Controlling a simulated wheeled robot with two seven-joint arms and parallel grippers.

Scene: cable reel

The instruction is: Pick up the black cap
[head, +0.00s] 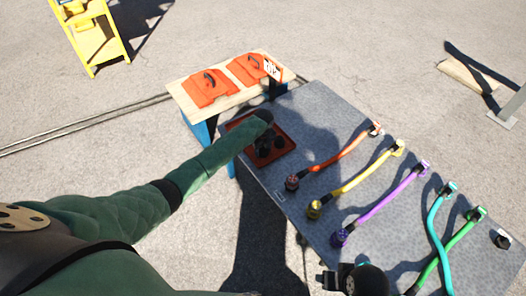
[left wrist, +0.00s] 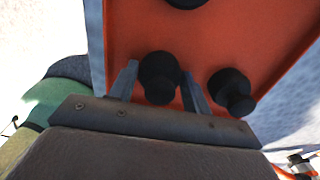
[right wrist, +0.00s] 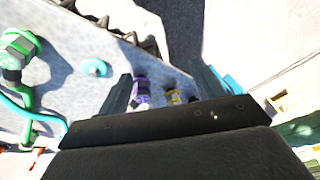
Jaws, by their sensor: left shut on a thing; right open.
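My left gripper (left wrist: 158,74) is shut on a black cap (left wrist: 160,88), which sits between its two fingers over the orange tray (left wrist: 120,30). In the left wrist view another black cap (left wrist: 232,92) stands just right of the fingers, and a third (left wrist: 186,3) is cut off at the top edge. In the head view the left gripper is a dark shape at the tray (head: 291,147), and the arm hides part of the caps there. Whether the held cap touches the tray is unclear. My right gripper (right wrist: 159,74) is open and empty, near the table's front edge.
Orange, yellow (head: 357,180), purple, cyan and green cables with end connectors lie on the grey table (head: 330,115). A wooden-topped stand (head: 225,88) with two orange handled plates adjoins its far left. A yellow ladder (head: 92,35) stands beyond.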

